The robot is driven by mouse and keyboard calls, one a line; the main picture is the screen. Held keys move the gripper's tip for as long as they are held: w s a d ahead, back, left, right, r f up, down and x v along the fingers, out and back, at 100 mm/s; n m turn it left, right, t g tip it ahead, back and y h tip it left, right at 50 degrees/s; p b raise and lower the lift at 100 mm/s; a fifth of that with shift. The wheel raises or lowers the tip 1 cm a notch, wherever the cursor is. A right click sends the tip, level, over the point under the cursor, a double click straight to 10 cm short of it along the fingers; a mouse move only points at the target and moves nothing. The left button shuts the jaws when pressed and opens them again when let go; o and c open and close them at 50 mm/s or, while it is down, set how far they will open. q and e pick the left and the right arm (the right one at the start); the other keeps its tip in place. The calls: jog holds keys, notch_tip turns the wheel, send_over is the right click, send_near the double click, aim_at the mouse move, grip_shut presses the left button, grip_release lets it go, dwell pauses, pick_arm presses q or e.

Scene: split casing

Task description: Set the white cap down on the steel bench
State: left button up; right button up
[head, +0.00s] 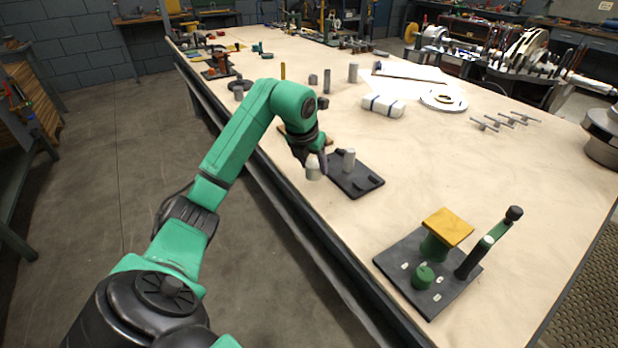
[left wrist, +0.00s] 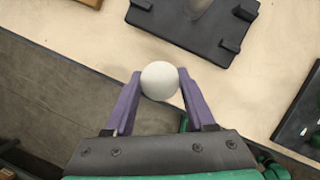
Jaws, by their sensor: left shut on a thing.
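The white cap (head: 313,172) is a small pale piece with a rounded end. My left gripper (head: 314,163) is shut on it, and the left wrist view shows the cap (left wrist: 160,80) between the two purple fingers (left wrist: 159,92). The bench (head: 480,180) is long, with a pale beige top and a dark front edge. The cap is near that edge, just left of a dark plate (head: 365,182) in the head view. I cannot tell whether the cap touches the bench. My right gripper is not in view.
The dark plate carries a grey upright cylinder (head: 349,160). A black fixture base (head: 400,262) with green posts, a yellow block (head: 448,226) and a lever stands nearer. A white strapped bundle (head: 383,106) lies farther back. The bench top between plate and fixture is clear.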

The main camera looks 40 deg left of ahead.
aim_at(313, 168)
pick_arm(q)
notch_tip(313, 168, down, 4)
jog(key=shift+w+d+r, duration=0.1)
jog(key=shift+r, duration=0.15)
jog(key=shift+f, duration=0.35)
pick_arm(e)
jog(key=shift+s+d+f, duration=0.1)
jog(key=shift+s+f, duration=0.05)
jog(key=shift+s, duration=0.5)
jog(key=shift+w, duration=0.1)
pick_arm(q)
jog(key=shift+f, duration=0.2)
jog(key=o, duration=1.3)
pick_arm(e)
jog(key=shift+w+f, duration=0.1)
pick_arm(q)
jog(key=shift+r, duration=0.1)
